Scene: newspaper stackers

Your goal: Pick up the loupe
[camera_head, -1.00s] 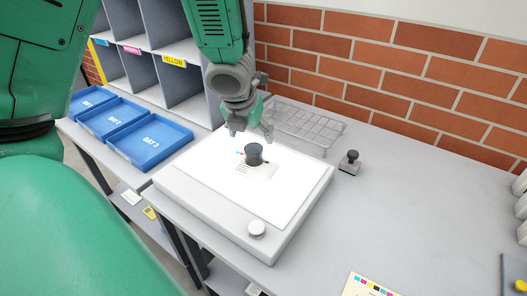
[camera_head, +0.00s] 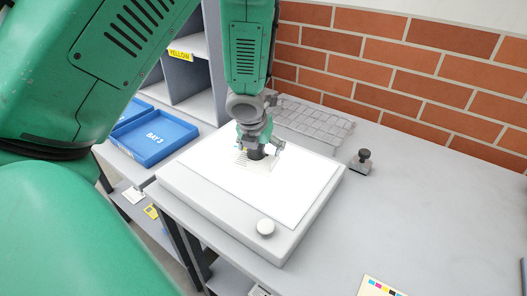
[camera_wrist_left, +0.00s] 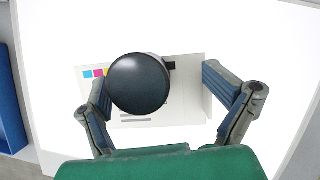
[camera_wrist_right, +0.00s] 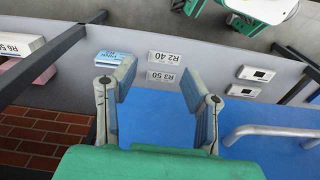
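The loupe (camera_wrist_left: 139,84) is a dark round-topped cylinder standing upright on a printed card (camera_wrist_left: 190,105) on the bright light table (camera_head: 210,199). In the head view the loupe (camera_head: 254,154) is partly hidden by my left gripper (camera_head: 259,148). My left gripper points down over it, and in the left wrist view its open fingers (camera_wrist_left: 168,105) stand on both sides of the loupe. A gap shows between the right finger and the loupe; the left finger is close to it. My right gripper (camera_wrist_right: 156,90) is open and empty, away from the light table.
A wire tray (camera_head: 311,123) stands behind the light table near the brick wall. A small stamp-like object (camera_head: 361,162) is to its right. Blue trays (camera_head: 155,142) are at left. The grey table at right is mostly clear.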

